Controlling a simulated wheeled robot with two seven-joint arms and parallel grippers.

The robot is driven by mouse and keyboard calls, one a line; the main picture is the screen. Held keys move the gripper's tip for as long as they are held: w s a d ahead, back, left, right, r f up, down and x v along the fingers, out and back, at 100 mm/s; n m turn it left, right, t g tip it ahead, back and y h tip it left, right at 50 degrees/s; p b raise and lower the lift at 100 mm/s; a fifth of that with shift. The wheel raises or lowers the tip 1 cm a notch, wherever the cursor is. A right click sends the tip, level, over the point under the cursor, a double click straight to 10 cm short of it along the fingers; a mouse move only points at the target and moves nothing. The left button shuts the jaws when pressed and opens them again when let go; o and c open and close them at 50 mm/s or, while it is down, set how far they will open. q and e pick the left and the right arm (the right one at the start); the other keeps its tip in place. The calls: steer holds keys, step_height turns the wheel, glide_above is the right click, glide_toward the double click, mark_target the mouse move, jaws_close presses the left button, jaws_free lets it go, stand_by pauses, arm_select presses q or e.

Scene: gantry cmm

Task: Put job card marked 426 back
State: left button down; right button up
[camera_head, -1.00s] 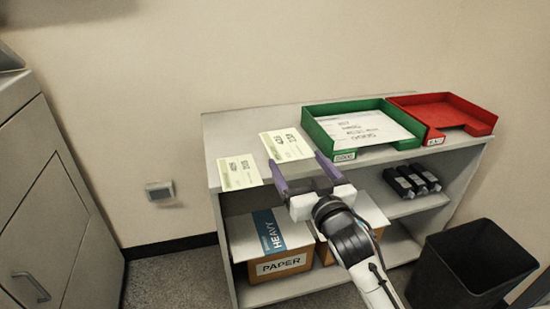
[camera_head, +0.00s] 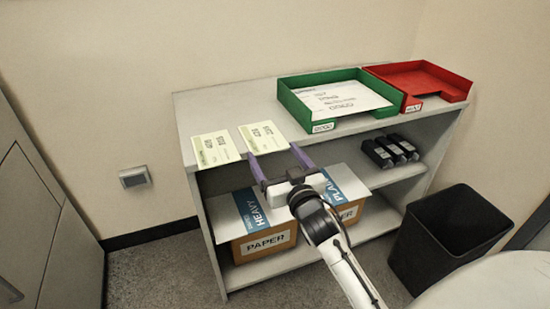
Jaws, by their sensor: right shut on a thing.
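Two pale job cards with green edging lie side by side at the left front of the shelf unit's top (camera_head: 205,108). The left card (camera_head: 215,149) stands free. My right gripper (camera_head: 272,151) reaches in from the front, its two purple fingers at either side of the near end of the right card (camera_head: 264,137), shut on it. This card is flat, at or just above the top near the front edge. The print on both cards is too blurred to read for sure. My left gripper is not in view.
A green tray (camera_head: 297,117) with a paper sheet and a red tray (camera_head: 462,94) stand to the right. Below are paper boxes (camera_head: 268,245) and several black items (camera_head: 390,150). A black bin (camera_head: 447,235) stands at the right. The top behind the cards is clear.

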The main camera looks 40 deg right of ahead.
steer(key=shift+f, duration=0.1)
steer(key=o, duration=1.1)
steer(key=v, duration=0.8)
steer(key=s+a+f+n+g+y, duration=0.1)
steer(key=s+a+f+g+y, duration=0.1)
steer(key=s+a+f, duration=0.4)
steer(key=s+a+f+n+g+y, duration=0.2)
steer(key=s+a+f, duration=0.4)
steer(key=f, duration=0.3)
steer(key=s+a+f+n+g+y, duration=0.2)
steer(key=s+a+f+g+y, duration=0.1)
steer(key=s+a+f, duration=0.3)
steer(key=shift+s+a+f+g+p, duration=0.1)
steer(key=shift+s+f+g+p, duration=0.05)
steer(key=shift+s+f+g, duration=0.4)
steer(key=shift+s+a+f+g+p, duration=0.15)
steer(key=shift+s+f+g, duration=0.15)
steer(key=shift+f, duration=0.45)
